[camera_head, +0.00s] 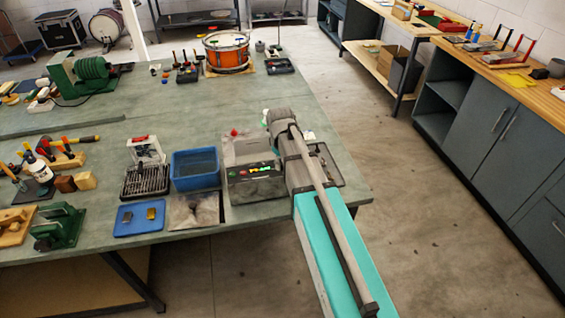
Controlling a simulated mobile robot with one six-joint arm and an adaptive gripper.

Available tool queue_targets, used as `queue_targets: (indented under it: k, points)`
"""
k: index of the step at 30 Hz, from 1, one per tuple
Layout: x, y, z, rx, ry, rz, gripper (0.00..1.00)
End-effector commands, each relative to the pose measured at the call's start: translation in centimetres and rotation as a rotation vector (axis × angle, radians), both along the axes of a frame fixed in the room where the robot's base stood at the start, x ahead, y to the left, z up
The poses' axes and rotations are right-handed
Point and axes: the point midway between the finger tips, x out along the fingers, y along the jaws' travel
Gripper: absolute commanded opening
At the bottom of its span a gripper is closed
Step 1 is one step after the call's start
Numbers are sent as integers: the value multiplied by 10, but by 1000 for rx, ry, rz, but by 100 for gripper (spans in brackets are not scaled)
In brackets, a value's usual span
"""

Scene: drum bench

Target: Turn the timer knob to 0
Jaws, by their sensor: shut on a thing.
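A grey box-shaped unit (255,188) stands at the front right of the bench, with a dark front panel and small green, yellow and red marks on it. I take it for the timer's device, but I cannot make out a timer knob or its setting. My teal and grey arm reaches in from the lower right and covers the unit's right side. The arm's far end is at the unit's back right. My gripper and its fingertips are hidden behind my arm, so any contact with the knob cannot be seen.
Left of the unit are a blue bin (195,169), a black rack (146,181) and a blue tray (138,219). A grey tray (327,166) lies to the right of my arm. An orange drum (227,52) stands farther back. The floor right of the bench is clear.

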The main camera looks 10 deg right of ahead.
Motion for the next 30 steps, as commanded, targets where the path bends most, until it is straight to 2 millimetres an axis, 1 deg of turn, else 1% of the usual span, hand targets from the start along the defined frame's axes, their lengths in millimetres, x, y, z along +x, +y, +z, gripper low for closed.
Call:
queue_targets:
  k: [2,3,7,8,23,30]
  points:
    - [-1,-1,0,-2,2,-1,0]
    - [-1,-1,0,-2,2,-1,51]
    - [-1,-1,0,-2,1,-2,75]
    - [0,-1,0,-2,1,-1,78]
    - [0,0,0,0,0,-11,78]
    - [0,0,0,0,1,-81,78]
